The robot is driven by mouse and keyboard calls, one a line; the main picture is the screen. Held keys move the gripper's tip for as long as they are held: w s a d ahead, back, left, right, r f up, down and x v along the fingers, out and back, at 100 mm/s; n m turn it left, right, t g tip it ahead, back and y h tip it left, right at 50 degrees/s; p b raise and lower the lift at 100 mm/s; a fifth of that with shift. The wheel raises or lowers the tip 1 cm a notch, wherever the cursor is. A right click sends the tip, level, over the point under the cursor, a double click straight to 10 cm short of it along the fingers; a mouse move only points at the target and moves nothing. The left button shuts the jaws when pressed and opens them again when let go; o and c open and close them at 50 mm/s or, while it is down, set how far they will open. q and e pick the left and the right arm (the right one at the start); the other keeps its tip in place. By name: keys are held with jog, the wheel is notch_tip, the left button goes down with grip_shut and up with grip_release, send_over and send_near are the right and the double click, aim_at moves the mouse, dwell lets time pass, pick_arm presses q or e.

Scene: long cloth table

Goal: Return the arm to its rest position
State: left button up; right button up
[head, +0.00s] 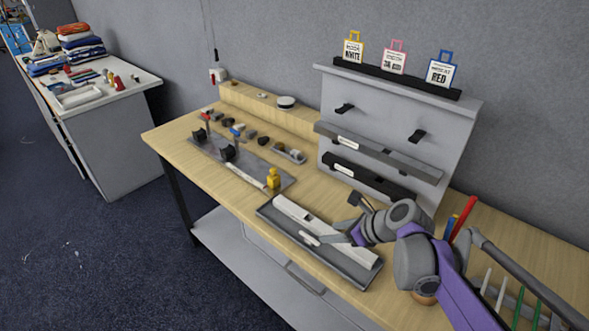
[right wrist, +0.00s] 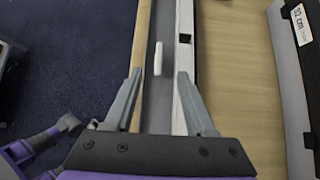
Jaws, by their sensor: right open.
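My right gripper (head: 338,234) is open above the grey tray (head: 350,270) near the table's front edge. A long white bar (head: 295,213) lies in the tray. In the right wrist view, the two fingers of my right gripper (right wrist: 158,85) stand wide apart with nothing between their tips. The white bar (right wrist: 184,15) passes behind the right finger there. A small white piece (right wrist: 158,58) shows on the tray between the fingers. My right arm comes in from the lower right and hides part of the table. My left gripper does not show in the head view.
A grey rack (head: 465,125) with dark bars and bag-shaped signs stands behind the tray. A grey mat (head: 205,146) with a yellow figure (head: 273,178) and small parts lies to the left. Coloured sticks (head: 463,218) stand near my right arm. A cluttered side table (head: 110,95) stands far left.

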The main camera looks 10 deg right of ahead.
jog(key=s+a+f+n+h, duration=0.1)
jog(key=s+f+n+h, duration=0.1)
jog(key=s+n, duration=0.8)
jog(key=s+a+f+n+g+h, duration=0.1)
jog(key=s+f+n+h, duration=0.2)
jog(key=s+n, duration=0.7)
jog(key=f+n, duration=0.1)
jog(key=n, duration=0.6)
jog(key=shift+s+f+g, duration=0.25)
jog(key=shift+s+g, duration=0.05)
jog(key=shift+s, duration=0.05)
